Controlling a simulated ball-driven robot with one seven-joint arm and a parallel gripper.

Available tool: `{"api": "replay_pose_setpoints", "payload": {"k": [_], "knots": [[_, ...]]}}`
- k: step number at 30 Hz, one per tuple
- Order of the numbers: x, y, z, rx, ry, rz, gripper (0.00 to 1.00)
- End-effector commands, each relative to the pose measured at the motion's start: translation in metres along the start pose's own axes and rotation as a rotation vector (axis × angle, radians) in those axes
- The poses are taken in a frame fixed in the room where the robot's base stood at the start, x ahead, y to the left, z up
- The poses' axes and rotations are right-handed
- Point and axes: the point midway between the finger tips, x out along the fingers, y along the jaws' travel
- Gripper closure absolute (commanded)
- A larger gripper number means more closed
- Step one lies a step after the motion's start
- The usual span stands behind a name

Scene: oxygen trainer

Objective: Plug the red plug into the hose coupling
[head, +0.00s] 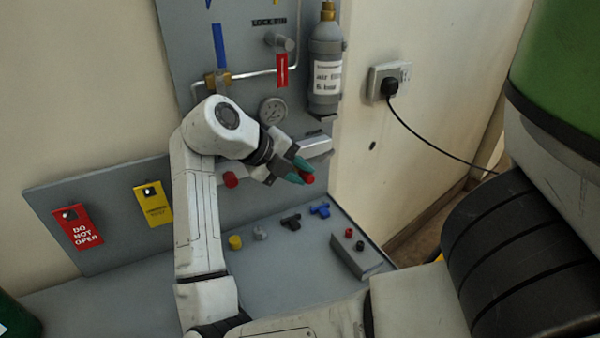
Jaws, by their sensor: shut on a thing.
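My gripper (300,172) has teal fingertips and is shut on the red plug (309,178). It holds the plug in the air in front of the grey panel, above the bench. Only a small red end of the plug shows past the fingers. A pale cylindrical fitting (318,146) on the panel is just above and behind the gripper; I cannot tell whether it is the hose coupling. A red round part (230,180) shows beside my forearm, left of the gripper.
The bench (290,270) holds a yellow cap (235,242), a grey piece (260,233), a black fitting (291,222), a blue fitting (320,210) and a small grey block (362,260). A gas bottle (326,55) and gauge (272,111) are on the panel. A black cable (435,147) hangs right.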

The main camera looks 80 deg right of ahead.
Motion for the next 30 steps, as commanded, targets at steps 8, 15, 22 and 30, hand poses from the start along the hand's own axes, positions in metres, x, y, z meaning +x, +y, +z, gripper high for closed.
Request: {"api": "replay_pose_setpoints", "payload": {"k": [8,15,22,30], "knots": [[0.0,0.001,-0.002,0.0,-0.001,0.0,1.0],[0.0,0.001,-0.01,0.0,-0.002,0.0,1.0],[0.0,0.0,-0.015,-0.001,-0.001,0.0,1.0],[0.0,0.0,-0.015,-0.001,-0.001,0.0,1.0]]}}
